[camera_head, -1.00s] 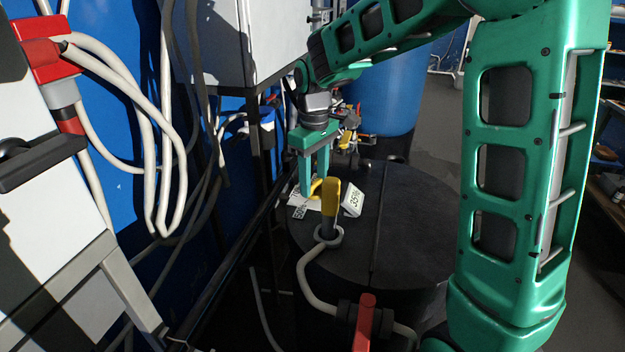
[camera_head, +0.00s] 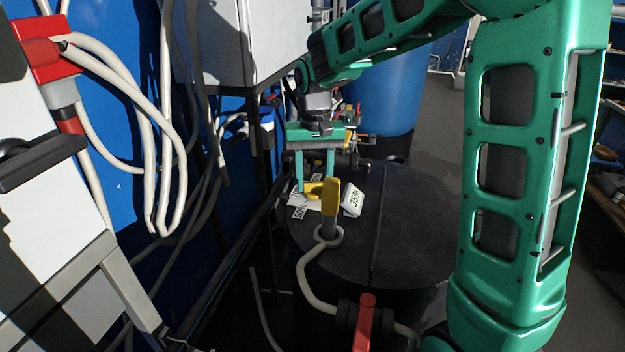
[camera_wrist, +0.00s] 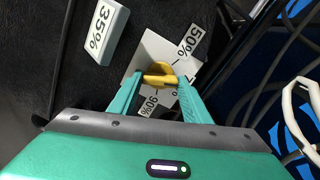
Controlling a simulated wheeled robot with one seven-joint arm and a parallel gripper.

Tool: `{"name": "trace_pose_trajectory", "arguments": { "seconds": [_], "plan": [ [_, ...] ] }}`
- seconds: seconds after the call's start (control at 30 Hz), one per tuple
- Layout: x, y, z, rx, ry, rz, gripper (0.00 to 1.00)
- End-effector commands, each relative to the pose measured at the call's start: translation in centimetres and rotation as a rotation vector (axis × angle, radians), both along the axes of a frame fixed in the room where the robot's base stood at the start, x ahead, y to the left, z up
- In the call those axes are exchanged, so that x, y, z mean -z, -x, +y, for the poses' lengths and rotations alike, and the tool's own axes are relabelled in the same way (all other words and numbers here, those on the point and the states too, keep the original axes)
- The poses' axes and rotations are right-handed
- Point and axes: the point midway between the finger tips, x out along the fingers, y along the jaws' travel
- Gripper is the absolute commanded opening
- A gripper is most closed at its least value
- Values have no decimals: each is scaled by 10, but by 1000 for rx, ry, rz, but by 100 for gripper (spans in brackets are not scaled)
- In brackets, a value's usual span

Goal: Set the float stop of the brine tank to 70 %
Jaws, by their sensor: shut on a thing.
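The yellow knob of the float stop (camera_head: 314,188) sits on a white scale plate (camera_head: 297,206) on the dark tank lid (camera_head: 410,215). My gripper (camera_head: 315,184) points down from above and is shut on this knob. In the wrist view the yellow knob (camera_wrist: 160,76) lies between the fingertips of my gripper (camera_wrist: 157,84). The scale plate (camera_wrist: 155,48) shows a "50%" label at its upper right and a "90%" label below the knob. Other marks are partly hidden by the fingers. A white block reading "35%" (camera_head: 353,201) stands beside the plate.
A yellow-handled fitting (camera_head: 330,198) with a white hose stands on the lid just in front of my gripper. A red-handled valve (camera_head: 364,322) is nearer. A white cabinet (camera_head: 240,45) hangs at the upper left, and a blue barrel (camera_head: 385,90) stands behind.

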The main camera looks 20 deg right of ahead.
Motion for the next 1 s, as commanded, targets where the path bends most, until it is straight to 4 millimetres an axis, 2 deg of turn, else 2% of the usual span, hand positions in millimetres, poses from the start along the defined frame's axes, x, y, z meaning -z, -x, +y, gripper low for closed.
{"name": "trace_pose_trajectory", "arguments": {
  "seconds": [0.4,0.7,1.0],
  "plan": [
    [-1,-1,0,285,0,-5,21],
    [-1,-2,0,365,-1,-6,21],
    [-1,-2,1,374,-1,-6,21]
  ]
}}
